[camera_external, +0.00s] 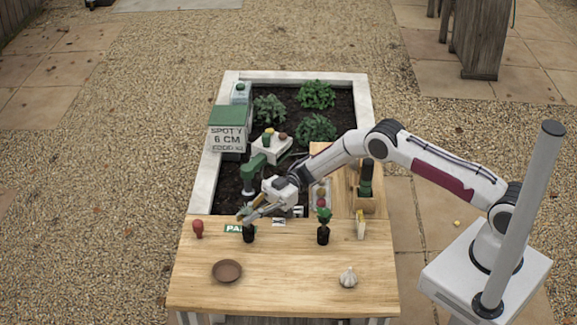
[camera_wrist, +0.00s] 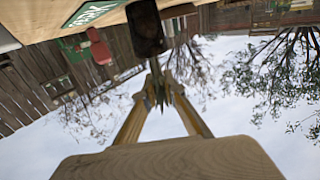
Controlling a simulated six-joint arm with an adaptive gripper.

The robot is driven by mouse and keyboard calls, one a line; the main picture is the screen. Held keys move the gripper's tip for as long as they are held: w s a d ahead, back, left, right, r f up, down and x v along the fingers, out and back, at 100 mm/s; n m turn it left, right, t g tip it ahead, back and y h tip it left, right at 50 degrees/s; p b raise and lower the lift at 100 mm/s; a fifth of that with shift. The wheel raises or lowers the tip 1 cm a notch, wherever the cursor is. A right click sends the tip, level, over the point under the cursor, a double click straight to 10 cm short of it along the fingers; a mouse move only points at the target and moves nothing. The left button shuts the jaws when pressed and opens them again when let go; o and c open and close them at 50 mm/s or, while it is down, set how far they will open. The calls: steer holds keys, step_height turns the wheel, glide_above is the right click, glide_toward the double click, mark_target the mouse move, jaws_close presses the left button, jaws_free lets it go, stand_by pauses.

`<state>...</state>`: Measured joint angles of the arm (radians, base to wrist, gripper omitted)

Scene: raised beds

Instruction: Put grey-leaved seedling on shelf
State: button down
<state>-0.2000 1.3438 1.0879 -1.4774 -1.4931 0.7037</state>
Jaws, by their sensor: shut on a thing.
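My gripper (camera_external: 246,218) is over the back left of the wooden table, its fingers closed on the thin leafy top of a seedling. The seedling's small black pot (camera_external: 249,234) hangs or stands just under the fingertips; I cannot tell whether it touches the tabletop. In the wrist view, which looks inverted, the fingertips (camera_wrist: 160,92) meet around the narrow leaves, and the dark pot (camera_wrist: 147,30) is beyond them. A second seedling (camera_external: 323,226), with green leaves and a black pot, stands upright to the right. I cannot tell for certain which surface is the shelf.
The table (camera_external: 290,285) holds a brown dish (camera_external: 227,271), a garlic bulb (camera_external: 348,278), a red-topped object (camera_external: 198,229) and a yellowish packet (camera_external: 361,224). A white platform (camera_external: 272,149) with small items stands in the bed behind, near a green-lidded box (camera_external: 229,130). The table's front middle is clear.

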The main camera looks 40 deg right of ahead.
steer(key=c, duration=2.1)
jaws_free()
steer(key=shift+s+f, duration=0.1)
steer(key=shift+f, duration=0.35)
steer(key=shift+s, duration=0.1)
steer(key=shift+a+r, duration=0.1)
steer(key=shift+r, duration=0.1)
steer(key=shift+d+r, duration=0.15)
steer(key=shift+d, duration=0.1)
steer(key=d, duration=0.7)
steer(key=shift+w+r, duration=0.25)
steer(key=shift+w, duration=0.2)
steer(key=shift+w, duration=0.1)
